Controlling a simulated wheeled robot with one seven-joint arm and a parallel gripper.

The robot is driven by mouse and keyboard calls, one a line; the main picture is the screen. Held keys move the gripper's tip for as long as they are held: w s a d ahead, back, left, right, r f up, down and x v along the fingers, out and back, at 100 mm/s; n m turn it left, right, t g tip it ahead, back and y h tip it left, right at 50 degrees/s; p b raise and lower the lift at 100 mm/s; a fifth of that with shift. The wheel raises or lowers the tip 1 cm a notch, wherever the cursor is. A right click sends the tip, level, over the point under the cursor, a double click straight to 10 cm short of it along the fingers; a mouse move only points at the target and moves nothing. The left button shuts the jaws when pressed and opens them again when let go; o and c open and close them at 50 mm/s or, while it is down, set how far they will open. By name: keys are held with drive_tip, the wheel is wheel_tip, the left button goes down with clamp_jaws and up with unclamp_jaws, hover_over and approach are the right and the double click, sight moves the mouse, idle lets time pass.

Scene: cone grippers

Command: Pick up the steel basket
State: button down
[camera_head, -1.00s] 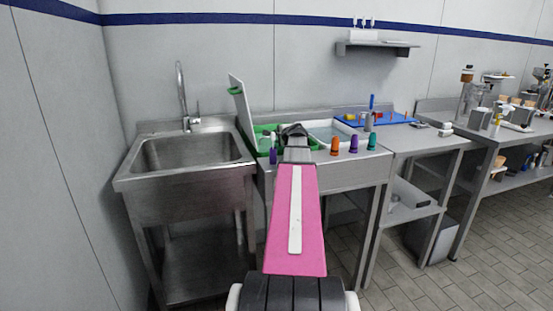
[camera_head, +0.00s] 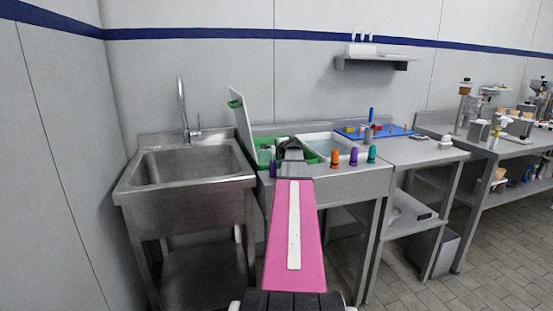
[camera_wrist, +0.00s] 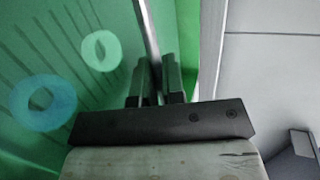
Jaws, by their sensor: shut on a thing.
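My gripper (camera_wrist: 154,78) is shut on a thin grey metal strip (camera_wrist: 148,35), which I take as part of the steel basket. The strip runs up out of the wrist view, and the rest of the basket cannot be made out. In the head view my gripper (camera_head: 290,147) is a dark shape over the green container (camera_head: 262,158) on the middle steel counter. My pink arm link hides part of the counter. In the wrist view a green surface with slots lies behind the fingers, with a pale green ring and a blue ring.
A steel sink (camera_head: 188,168) stands left of the counter. Orange (camera_head: 334,158), purple (camera_head: 354,156) and teal (camera_head: 372,154) cones line the front edge by a white basin (camera_head: 336,143).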

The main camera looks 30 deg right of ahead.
wheel_tip(320, 180, up, 18)
idle(0.6)
idle(0.6)
